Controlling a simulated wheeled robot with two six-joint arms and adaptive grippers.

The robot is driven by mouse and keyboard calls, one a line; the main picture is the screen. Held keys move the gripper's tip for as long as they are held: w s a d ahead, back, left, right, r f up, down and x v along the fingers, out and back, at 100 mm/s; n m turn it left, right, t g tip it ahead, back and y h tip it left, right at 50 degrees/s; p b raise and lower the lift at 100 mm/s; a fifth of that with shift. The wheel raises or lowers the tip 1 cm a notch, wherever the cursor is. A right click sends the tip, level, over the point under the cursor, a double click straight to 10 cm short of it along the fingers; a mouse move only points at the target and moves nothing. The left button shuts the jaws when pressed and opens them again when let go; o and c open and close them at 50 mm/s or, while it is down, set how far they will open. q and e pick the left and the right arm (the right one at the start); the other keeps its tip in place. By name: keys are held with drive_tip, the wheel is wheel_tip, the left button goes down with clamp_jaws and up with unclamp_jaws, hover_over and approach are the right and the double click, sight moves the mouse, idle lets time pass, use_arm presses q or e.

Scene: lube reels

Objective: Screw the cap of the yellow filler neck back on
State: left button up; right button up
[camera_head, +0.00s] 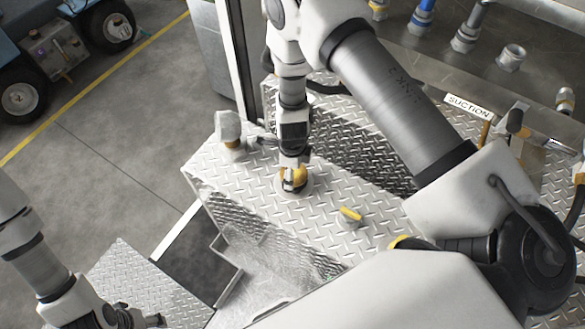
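A round yellow cap (299,178) is on the tread-plate top of the cabinet, above a pale round base. My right gripper (292,182) points straight down over it, with its dark fingers closed around the yellow. The fingers hide much of the cap and the neck under it, so I cannot tell how far the cap sits on the neck or whether its threads are engaged. My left gripper (140,318) is low at the bottom left, far from the cap, with nothing seen in it. Its fingers are too small and cut off to tell open from shut.
Hose fittings (465,38) and a SUCTION label (468,107) are at upper right. Open floor (110,180) lies left.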

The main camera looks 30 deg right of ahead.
drive_tip(key=shift+m, duration=1.2)
drive_tip(key=m, duration=0.3)
drive_tip(key=shift+d+m, duration=0.1)
drive_tip(key=shift+m, duration=1)
drive_tip(key=shift+m, duration=1.2)
drive_tip(key=o, duration=1.1)
